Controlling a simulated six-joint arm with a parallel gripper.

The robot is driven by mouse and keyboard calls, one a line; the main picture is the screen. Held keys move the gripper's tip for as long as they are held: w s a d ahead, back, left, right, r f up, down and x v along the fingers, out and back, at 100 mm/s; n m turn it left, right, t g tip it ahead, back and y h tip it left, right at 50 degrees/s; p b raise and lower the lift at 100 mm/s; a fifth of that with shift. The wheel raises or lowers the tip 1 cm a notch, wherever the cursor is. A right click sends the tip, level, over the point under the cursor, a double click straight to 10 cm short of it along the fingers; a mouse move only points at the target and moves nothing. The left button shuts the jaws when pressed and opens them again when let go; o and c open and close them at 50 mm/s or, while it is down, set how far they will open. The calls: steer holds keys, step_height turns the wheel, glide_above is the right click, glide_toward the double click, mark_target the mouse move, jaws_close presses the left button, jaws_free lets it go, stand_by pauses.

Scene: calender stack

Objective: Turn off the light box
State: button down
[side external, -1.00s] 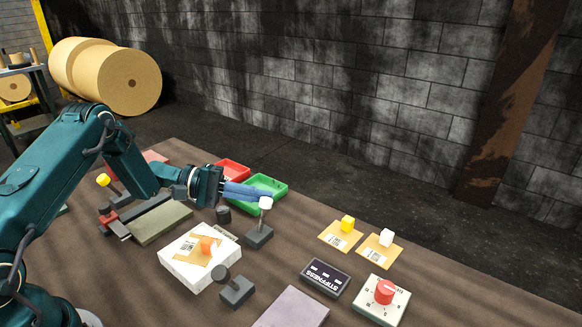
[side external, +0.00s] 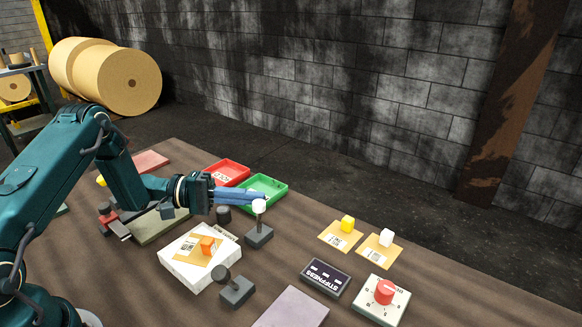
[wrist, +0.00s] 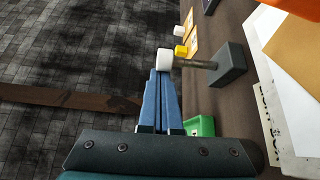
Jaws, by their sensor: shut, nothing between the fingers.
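The light box (side external: 182,277) is a white slab carrying a paper card and an orange block; its labelled edge (wrist: 277,130) shows at right in the wrist view. Behind it stands a lever switch with a white knob (side external: 259,206) on a dark grey base (side external: 259,236). The knob (wrist: 165,59) and base (wrist: 231,63) also show in the wrist view. My gripper (side external: 264,198) is shut and empty. Its blue fingertips (wrist: 160,74) are at the white knob, seemingly touching it. I cannot tell whether the box is lit.
A second lever (side external: 236,290) with a dark knob stands in front of the box. Green (side external: 284,187) and red (side external: 246,168) trays lie behind my fingers. A stiffness display (side external: 325,278) and red dial (side external: 385,292) stand to the right.

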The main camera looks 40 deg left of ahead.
steer(key=shift+s, duration=1.45)
steer(key=shift+v, duration=2.55)
steer(key=shift+f, duration=0.1)
